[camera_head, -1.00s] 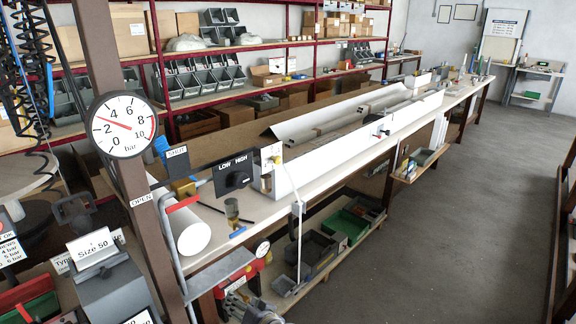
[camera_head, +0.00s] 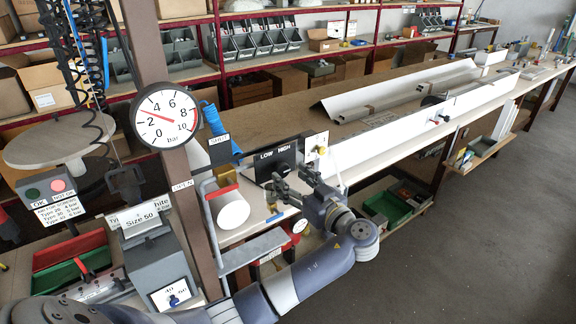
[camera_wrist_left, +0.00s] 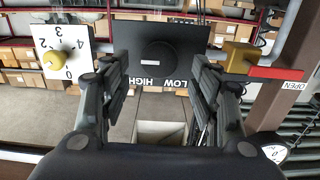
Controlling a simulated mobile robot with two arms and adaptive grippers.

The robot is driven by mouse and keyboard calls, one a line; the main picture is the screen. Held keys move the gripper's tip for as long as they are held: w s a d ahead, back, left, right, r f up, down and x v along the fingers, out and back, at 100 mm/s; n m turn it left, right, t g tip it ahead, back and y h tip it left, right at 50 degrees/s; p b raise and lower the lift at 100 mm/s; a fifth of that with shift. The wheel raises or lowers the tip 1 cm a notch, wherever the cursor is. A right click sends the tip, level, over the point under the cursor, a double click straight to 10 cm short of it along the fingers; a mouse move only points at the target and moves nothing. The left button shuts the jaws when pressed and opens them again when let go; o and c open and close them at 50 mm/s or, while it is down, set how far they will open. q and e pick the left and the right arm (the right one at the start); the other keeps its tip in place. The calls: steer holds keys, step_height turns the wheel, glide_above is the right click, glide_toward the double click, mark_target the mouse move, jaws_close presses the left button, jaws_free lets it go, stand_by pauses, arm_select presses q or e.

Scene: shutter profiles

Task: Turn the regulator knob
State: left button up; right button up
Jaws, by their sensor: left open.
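A black panel marked LOW and HIGH (camera_head: 262,163) stands at the bench's near end. It fills the upper middle of the left wrist view, upside down, with a round black knob (camera_wrist_left: 158,61) on it. Beside it is a white numbered plate (camera_head: 318,146) with a yellow knob (camera_wrist_left: 54,61). I cannot tell which of the two is the regulator knob. My left gripper (camera_head: 291,184) is open and empty in front of the panel. In the left wrist view its fingers (camera_wrist_left: 152,82) flank the black knob, apparently without touching it. My right gripper is out of view.
A round gauge (camera_head: 166,115) on a brown post has its red needle between 2 and 4. A red lever (camera_head: 222,191) and a white cylinder (camera_head: 236,219) are left of the gripper. A yellow block with a red bar (camera_wrist_left: 237,60) lies close beside one finger.

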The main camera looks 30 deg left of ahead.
mark_target(280, 169)
arm_select(q)
steer(key=shift+p+x, duration=0.4)
steer(key=shift+x, duration=0.65)
steer(key=shift+w+a, duration=0.1)
steer(key=shift+a, duration=0.25)
steer(key=shift+c, duration=0.5)
steer(key=c, duration=0.9)
steer(key=shift+f, duration=0.1)
